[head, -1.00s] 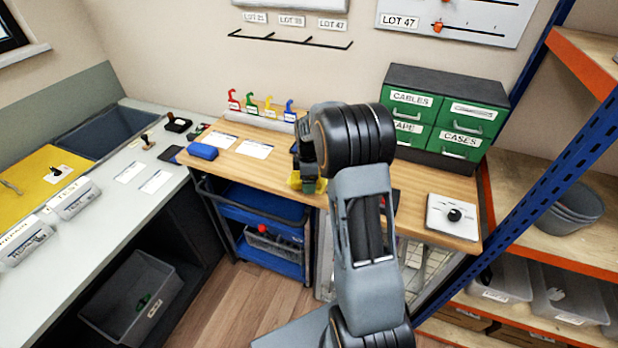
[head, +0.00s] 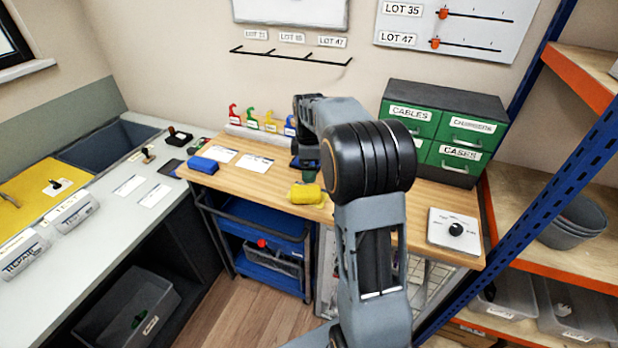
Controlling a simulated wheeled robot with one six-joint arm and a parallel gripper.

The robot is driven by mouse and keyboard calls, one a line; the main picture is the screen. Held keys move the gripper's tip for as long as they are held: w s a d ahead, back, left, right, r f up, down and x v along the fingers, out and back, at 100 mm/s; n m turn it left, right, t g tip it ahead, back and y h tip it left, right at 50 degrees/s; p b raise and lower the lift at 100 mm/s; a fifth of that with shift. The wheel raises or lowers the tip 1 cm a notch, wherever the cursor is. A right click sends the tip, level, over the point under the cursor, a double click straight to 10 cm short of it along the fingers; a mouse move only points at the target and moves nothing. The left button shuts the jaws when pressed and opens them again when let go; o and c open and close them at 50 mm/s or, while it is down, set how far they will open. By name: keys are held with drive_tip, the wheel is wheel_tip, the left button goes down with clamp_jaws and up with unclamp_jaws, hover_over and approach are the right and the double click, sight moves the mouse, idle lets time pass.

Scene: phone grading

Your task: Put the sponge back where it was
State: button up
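A yellow block (head: 306,194), which looks like the sponge, lies near the front edge of the wooden bench (head: 263,178). My arm reaches over the bench from the right. My gripper (head: 305,166) points down just behind the yellow block, and my arm partly covers it. A small dark green thing (head: 309,176) shows between the gripper and the block; I cannot tell what it is. The fingers are too small and dark to tell whether they are open or shut, or whether they touch anything.
A blue block (head: 203,164) and white cards (head: 255,163) lie on the bench left of my gripper. Coloured hooks (head: 252,118) stand behind. Green drawers (head: 410,112) and a white dial box (head: 455,228) are to the right. A blue trolley (head: 262,222) stands beneath.

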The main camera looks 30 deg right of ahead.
drive_tip(key=s+a+r+m+t, duration=0.2)
drive_tip(key=s+a+r+m, duration=0.45)
drive_tip(key=s, duration=0.35)
drive_tip(key=s+a+f+m+t, duration=0.1)
drive_tip(key=s+a+m, duration=0.1)
drive_tip(key=s, duration=0.4)
drive_tip(key=s+a+f+m+t, duration=0.1)
drive_tip(key=s+a+f+m, duration=0.1)
drive_tip(key=s+m, duration=0.2)
drive_tip(key=shift+s+a, duration=0.4)
drive_tip(key=shift+s, duration=0.45)
drive_tip(key=shift+r+m, duration=0.1)
drive_tip(key=shift+m, duration=0.15)
